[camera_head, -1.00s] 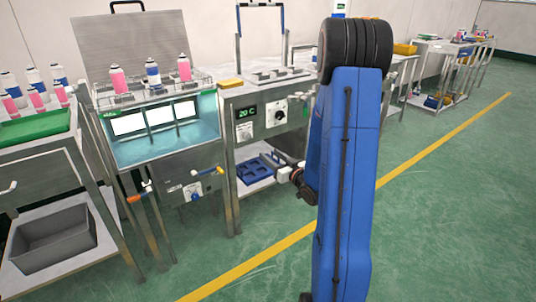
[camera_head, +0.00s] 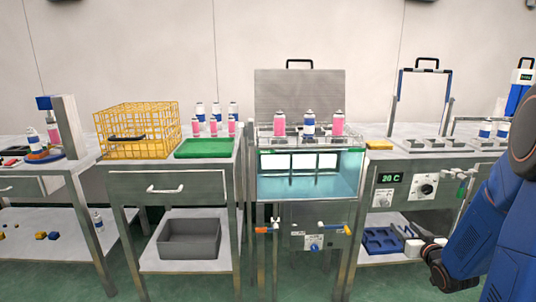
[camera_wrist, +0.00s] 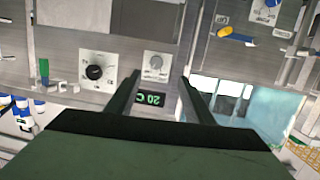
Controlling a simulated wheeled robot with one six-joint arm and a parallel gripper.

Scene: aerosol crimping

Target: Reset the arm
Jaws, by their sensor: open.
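My gripper (camera_wrist: 160,82) shows in the wrist view with its two dark fingers apart and nothing between them. Past the fingers is the steel front of the heated bench with a green 20 C display (camera_wrist: 150,99) and knobs, seen upside down. In the head view my blue arm (camera_head: 490,235) is at the right edge, folded low in front of the same bench (camera_head: 445,172). The fingertips are too small to make out there. No object is held.
The lit water bath (camera_head: 345,175) with cans on top stands mid-picture, its valve handles (camera_head: 262,229) sticking out. To the left are a yellow wire basket (camera_head: 140,130), a green tray (camera_head: 205,148) and a grey bin (camera_head: 190,240). A blue rack (camera_head: 380,240) lies on the bench's lower shelf.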

